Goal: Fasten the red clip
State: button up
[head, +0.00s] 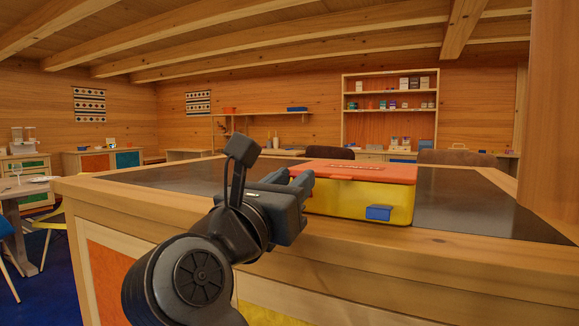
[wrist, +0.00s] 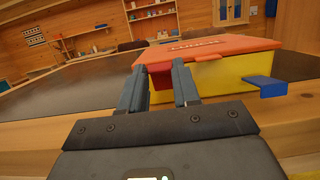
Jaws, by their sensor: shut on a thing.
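A yellow box (head: 350,206) with an orange-red lid (head: 358,172) sits on the dark counter top (head: 455,205). The lid lies on the box. A blue clip (head: 378,213) sticks out from the front of the box on the right; it also shows in the wrist view (wrist: 265,86). The red clip (wrist: 160,75) is at the left of the same front side, between my fingers. My gripper (wrist: 160,85) is shut on the red clip. In the head view my gripper (head: 300,185) reaches the box's left front and hides the red clip.
The counter's wooden front edge (head: 430,233) runs just below the box. The dark top is clear left and right of the box. Brown chairs (head: 455,157) stand behind the counter, and a shelf unit (head: 391,105) is on the back wall.

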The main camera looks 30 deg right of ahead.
jog(key=p, duration=0.1)
jog(key=r+g+y+p, duration=0.1)
jog(key=p, duration=0.2)
jog(key=shift+w+d+r+y, duration=0.25)
jog(key=shift+r+y, duration=0.05)
jog(key=shift+y, duration=0.1)
jog(key=shift+w+d+g+y+p, duration=0.1)
jog(key=shift+d+g+y+p, duration=0.1)
jog(key=shift+g+y+p, duration=0.5)
jog(key=shift+p, duration=0.3)
jog(key=shift+d+f, duration=0.1)
jog(key=o, duration=1.1)
jog(key=shift+c, duration=0.2)
